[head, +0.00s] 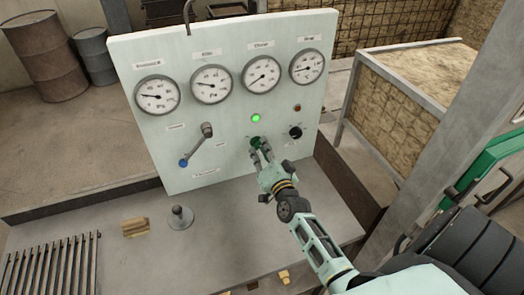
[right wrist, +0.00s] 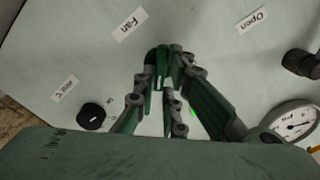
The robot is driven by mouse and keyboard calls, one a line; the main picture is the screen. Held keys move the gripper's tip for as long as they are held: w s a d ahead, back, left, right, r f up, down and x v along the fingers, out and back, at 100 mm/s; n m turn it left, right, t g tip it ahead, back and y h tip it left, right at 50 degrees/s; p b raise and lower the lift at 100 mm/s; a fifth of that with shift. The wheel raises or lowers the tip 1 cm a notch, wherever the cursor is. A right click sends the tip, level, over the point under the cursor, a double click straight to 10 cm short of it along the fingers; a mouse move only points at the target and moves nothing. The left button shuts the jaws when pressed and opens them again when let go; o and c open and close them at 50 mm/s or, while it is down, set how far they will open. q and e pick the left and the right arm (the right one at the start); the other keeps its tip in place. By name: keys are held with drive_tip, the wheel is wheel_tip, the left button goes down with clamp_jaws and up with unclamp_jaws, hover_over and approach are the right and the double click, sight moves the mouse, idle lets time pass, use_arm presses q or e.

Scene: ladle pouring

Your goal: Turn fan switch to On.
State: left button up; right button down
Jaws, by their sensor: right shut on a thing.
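My right gripper (head: 260,150) reaches up to the front of the pale control panel (head: 225,113), below a lit green lamp (head: 255,118). Its fingers are shut on the fan switch, which they almost wholly hide. In the right wrist view the fingers (right wrist: 165,72) come together against the panel, close to the label "Fan" (right wrist: 130,23). Which way the switch is turned cannot be told. My left gripper is not in view.
A black knob (head: 295,131) sits right of my gripper, under a small red lamp (head: 297,108). A lever with a blue end (head: 184,163) is at left. Several dial gauges line the top. A grey joystick (head: 180,215) stands on the desk (head: 145,262).

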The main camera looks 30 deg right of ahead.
idle(0.5)
drive_tip(key=c, duration=1.8)
unclamp_jaws()
drive_tip(key=shift+s, duration=0.15)
drive_tip(key=v, duration=1.1)
drive_tip(key=shift+s, duration=0.4)
drive_tip(key=shift+f, duration=0.15)
